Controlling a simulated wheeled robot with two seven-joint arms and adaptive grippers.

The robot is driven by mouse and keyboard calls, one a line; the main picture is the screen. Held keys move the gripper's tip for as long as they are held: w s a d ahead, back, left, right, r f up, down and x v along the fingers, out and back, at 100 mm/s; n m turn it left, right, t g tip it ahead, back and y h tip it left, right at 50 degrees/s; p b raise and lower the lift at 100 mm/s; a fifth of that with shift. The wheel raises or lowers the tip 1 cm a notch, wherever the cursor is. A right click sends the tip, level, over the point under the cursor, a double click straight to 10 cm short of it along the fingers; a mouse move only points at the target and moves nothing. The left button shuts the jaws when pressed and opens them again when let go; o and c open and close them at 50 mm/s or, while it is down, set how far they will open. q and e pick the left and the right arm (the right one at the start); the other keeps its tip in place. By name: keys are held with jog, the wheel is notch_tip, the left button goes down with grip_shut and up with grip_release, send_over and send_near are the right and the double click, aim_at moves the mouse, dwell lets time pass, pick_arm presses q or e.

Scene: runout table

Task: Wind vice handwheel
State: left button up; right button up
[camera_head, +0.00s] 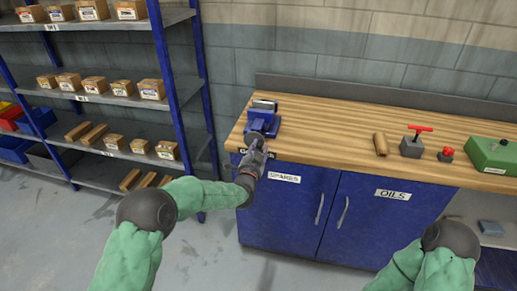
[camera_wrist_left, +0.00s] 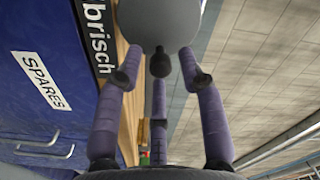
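The blue vice (camera_head: 262,119) stands on the left end of the wooden workbench (camera_head: 330,128), with a pale jaw on top. My left gripper (camera_head: 257,142) is right in front of it, over the front edge, and hides the handwheel side in the head view. In the left wrist view the purple fingers of my left gripper (camera_wrist_left: 160,68) are spread apart with a gap between them. A grey rounded part (camera_wrist_left: 160,22), perhaps the handwheel, is just beyond their tips; I cannot tell whether they touch it. My right gripper is out of view.
A wooden cylinder (camera_head: 380,144), a grey block with a red T-handle (camera_head: 412,146), a red knob (camera_head: 446,154) and a green box (camera_head: 492,156) stand to the right on the bench. Blue cabinet doors (camera_head: 290,206) are below. Shelving (camera_head: 165,80) stands at left. The middle benchtop is clear.

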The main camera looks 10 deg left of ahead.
pick_arm(q)
jog(key=m+p, duration=0.1)
jog(key=m, duration=0.5)
jog(key=m+p, duration=0.1)
jog(key=m, duration=0.6)
dwell(0.4)
grip_shut()
jog(key=shift+a+r+n+b, duration=0.15)
jog(key=shift+n+b, duration=0.15)
jog(key=shift+n, duration=0.5)
jog(key=shift+r+n, duration=0.25)
jog(key=shift+n, duration=0.65)
